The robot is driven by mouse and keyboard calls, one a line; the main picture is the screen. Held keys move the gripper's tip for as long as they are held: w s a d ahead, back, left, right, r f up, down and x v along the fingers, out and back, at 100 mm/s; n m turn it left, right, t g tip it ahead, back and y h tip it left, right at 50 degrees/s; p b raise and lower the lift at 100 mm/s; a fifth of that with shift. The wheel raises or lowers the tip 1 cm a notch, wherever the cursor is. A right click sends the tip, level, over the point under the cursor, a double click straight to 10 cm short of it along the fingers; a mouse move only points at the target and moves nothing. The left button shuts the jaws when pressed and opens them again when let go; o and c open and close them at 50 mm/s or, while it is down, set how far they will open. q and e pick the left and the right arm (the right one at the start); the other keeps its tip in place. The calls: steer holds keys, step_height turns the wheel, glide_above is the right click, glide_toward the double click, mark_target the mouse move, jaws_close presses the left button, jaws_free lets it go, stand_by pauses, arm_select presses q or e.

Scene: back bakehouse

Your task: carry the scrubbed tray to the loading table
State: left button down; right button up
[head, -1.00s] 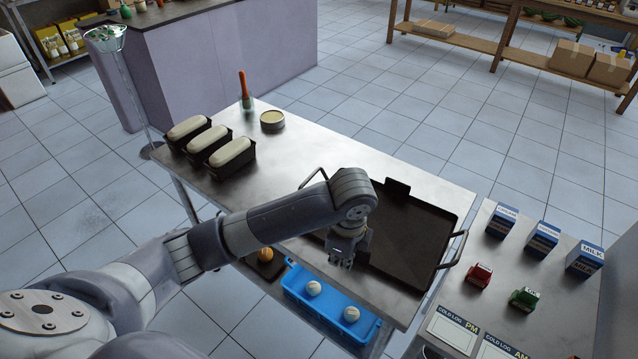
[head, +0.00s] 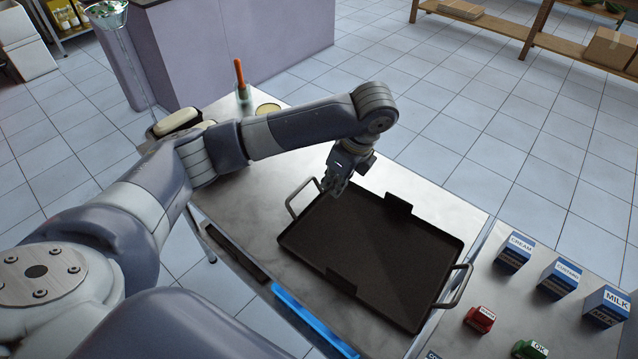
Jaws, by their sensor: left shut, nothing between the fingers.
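The dark tray (head: 385,252) lies flat and empty on the steel table (head: 262,200), with a wire handle at its left end (head: 296,199) and one at its right end (head: 456,287). My left gripper (head: 334,190) is shut and empty, pointing down over the tray's upper left corner, just right of the left handle. Whether its fingertips touch the tray I cannot tell. My right gripper is not in view.
Cartons (head: 557,278) and small red (head: 479,319) and green (head: 529,349) blocks stand on the right-hand table. A blue crate (head: 312,320) sits below the front edge.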

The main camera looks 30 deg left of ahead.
arm_select(q)
steer(key=p, duration=0.1)
glide_toward(308, 213)
steer(key=f, duration=0.1)
steer(key=d+f, duration=0.1)
steer(key=f, duration=0.1)
steer(key=a+p, duration=0.1)
steer(key=a, duration=0.2)
steer(key=shift+w+a, duration=0.1)
steer(key=shift+a, duration=0.3)
steer(key=shift+w+f, duration=0.1)
steer(key=shift+p, duration=0.35)
